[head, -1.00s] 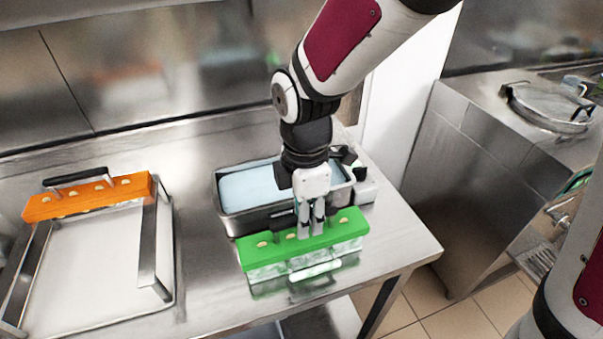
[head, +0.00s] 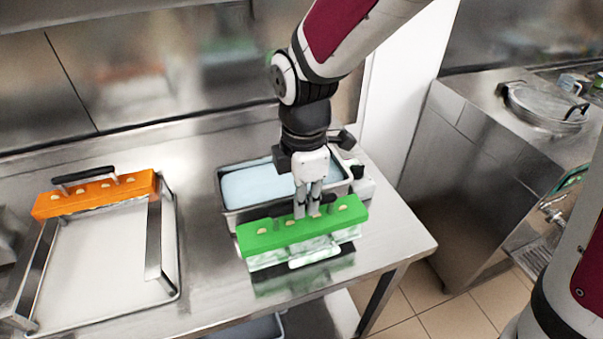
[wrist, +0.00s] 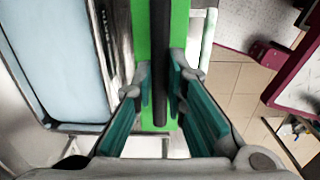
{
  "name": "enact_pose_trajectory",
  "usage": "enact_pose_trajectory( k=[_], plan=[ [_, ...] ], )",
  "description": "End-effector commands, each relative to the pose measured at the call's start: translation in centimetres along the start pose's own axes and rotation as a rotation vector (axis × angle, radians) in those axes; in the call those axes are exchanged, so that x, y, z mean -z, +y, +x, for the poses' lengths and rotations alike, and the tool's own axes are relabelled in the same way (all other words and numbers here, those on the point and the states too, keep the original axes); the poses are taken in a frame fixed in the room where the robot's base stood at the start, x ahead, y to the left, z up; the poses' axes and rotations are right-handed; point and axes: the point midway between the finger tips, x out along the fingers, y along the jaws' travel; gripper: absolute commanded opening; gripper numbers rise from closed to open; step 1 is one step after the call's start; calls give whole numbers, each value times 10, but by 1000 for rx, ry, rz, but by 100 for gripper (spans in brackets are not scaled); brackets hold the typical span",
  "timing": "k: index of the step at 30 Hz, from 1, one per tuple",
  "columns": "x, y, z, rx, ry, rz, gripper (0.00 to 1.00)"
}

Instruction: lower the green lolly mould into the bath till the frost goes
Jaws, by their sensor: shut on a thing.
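The green lolly mould (head: 275,239) has a green top with several pale stick ends and a frosted white lower body. My gripper (head: 307,208) is shut on the mould's dark handle, which runs between the fingers (wrist: 160,95) in the wrist view. The mould is level and looks held just above the steel counter, in front of the bath. The bath (head: 232,217) is a steel tub of pale blue liquid behind the mould; it also shows at the left of the wrist view (wrist: 62,127). My gripper hides part of the bath and handle.
An orange mould (head: 105,191) with a black handle rests at the back of a steel-railed white tray (head: 100,265) on the left. A small device (head: 362,187) sits at the bath's right end. A lidded steel unit (head: 545,107) stands right. The counter between tray and bath is clear.

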Motion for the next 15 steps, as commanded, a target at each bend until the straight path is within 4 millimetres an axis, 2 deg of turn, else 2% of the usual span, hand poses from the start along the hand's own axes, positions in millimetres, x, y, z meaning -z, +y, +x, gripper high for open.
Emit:
enact_pose_trajectory(
  k=[15],
  plan=[
    [0, 0, -40, -2, 0, 1, 0]
  ],
)
